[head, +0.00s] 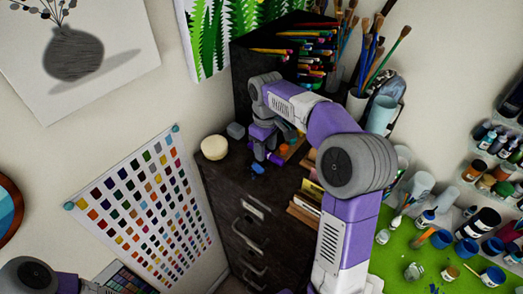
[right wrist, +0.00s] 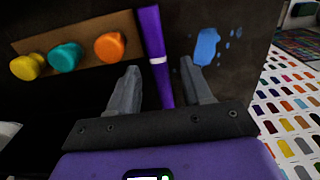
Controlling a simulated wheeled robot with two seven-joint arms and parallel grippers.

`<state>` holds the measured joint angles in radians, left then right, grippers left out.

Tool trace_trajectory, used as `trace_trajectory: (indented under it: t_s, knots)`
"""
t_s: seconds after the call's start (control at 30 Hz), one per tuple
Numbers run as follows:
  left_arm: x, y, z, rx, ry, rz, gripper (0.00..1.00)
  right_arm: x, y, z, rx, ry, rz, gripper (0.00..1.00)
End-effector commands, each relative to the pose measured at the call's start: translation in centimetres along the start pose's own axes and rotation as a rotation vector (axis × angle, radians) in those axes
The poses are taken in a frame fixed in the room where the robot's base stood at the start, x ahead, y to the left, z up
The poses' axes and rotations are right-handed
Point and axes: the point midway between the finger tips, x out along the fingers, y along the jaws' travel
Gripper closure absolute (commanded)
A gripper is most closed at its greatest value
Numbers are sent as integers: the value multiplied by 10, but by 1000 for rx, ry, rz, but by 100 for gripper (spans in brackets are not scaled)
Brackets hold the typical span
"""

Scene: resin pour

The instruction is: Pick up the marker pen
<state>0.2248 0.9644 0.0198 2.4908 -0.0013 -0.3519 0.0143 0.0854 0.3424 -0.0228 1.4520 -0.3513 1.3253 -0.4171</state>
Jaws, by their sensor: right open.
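The marker pen (right wrist: 152,35) is purple with a white band, and in the right wrist view it runs down between my two fingers. Its lower end passes behind my gripper body. In the head view a short purple part of the pen (head: 276,159) shows on the dark cabinet top, beside my gripper. My right gripper (right wrist: 160,68) is open, with one finger on each side of the pen and a visible gap to each. In the head view my right gripper (head: 261,152) points down at the cabinet top. My left gripper is out of view.
A brown strip (right wrist: 85,42) with yellow, teal and orange knob-like pieces lies beside the pen. A blue paint smear (right wrist: 206,46) is on the other side. A cream round object (head: 214,147) stands near the cabinet's left edge.

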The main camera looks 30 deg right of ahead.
Motion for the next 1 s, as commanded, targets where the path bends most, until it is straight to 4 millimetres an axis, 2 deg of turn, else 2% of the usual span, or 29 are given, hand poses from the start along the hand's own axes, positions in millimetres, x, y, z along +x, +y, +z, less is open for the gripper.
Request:
trace_trajectory:
  t_s: [0.27, 0.6, 1.0]
  knots:
    - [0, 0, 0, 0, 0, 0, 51, 4, 0, 0, 1, 1, 1, 51]
    - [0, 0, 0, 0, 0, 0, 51, 4, 0, 0, 1, 1, 1, 100]
    - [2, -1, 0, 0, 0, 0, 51, 1, 0, 1, 1, 3, 2, 100]
